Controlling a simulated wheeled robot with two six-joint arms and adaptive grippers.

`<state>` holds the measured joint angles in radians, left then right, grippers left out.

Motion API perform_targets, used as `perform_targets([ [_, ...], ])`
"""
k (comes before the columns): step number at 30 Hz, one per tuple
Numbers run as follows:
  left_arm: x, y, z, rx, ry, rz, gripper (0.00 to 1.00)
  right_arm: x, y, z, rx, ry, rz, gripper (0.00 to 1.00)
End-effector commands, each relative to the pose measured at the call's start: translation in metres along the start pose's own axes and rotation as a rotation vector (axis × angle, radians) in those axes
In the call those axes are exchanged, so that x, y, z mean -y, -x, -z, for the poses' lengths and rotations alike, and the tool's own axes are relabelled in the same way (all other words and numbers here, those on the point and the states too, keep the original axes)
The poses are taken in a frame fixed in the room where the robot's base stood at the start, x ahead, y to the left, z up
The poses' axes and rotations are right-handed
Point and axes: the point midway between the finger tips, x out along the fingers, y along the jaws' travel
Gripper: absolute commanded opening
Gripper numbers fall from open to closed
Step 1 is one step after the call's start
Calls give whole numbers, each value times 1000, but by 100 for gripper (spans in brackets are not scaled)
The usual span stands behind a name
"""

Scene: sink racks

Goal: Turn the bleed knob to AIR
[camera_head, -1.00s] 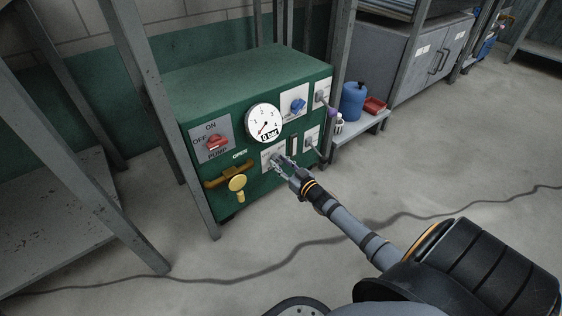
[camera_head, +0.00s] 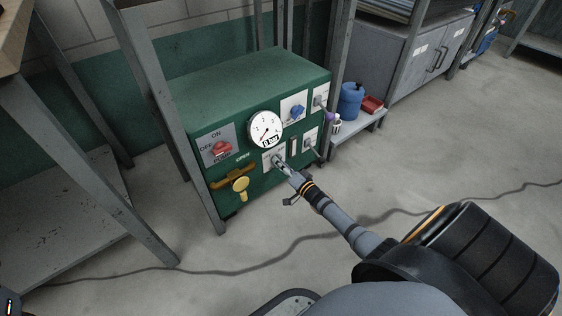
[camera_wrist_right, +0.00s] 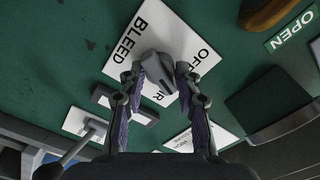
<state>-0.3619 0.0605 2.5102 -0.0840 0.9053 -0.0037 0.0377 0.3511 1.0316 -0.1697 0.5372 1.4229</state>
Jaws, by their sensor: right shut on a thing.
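The bleed knob (camera_wrist_right: 157,72) is a grey pointer knob on a white plate (camera_wrist_right: 142,40) marked BLEED and OFF, with part of another label, "R", showing. The rest of that label is covered by the knob and fingers. My right gripper (camera_wrist_right: 160,75) has its two fingers on either side of the knob and is shut on it. In the head view my right gripper (camera_head: 283,165) reaches the lower middle of the green panel and covers much of the plate. The knob's exact pointing direction is hard to tell. My left gripper is not in view.
The green box (camera_head: 240,90) also carries a gauge (camera_head: 265,129) reading 0 bar, a red pump switch (camera_head: 221,147), a yellow valve handle (camera_head: 240,184), a blue knob (camera_head: 297,111) and grey levers. A steel rack leg (camera_head: 178,125) stands at its left. The floor in front is clear except for a cable.

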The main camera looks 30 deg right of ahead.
Motion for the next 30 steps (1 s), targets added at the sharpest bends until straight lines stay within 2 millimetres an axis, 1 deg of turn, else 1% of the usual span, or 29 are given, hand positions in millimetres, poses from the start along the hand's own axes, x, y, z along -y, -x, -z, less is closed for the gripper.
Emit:
perform_targets([
  [1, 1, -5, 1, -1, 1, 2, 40, 2, 0, 2, 0, -41, 0, 2],
  [3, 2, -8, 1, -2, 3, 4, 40, 2, 0, 1, 0, -102, -1, 2],
  [9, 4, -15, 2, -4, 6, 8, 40, 1, 0, 1, 0, -257, -1, 2],
  [15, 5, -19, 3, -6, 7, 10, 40, 1, 0, 0, 0, -371, -1, 2],
  [21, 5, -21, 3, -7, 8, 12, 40, 0, 0, 0, 0, -436, -1, 2],
  [30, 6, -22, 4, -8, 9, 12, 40, 0, 0, 0, 0, -467, -1, 2],
])
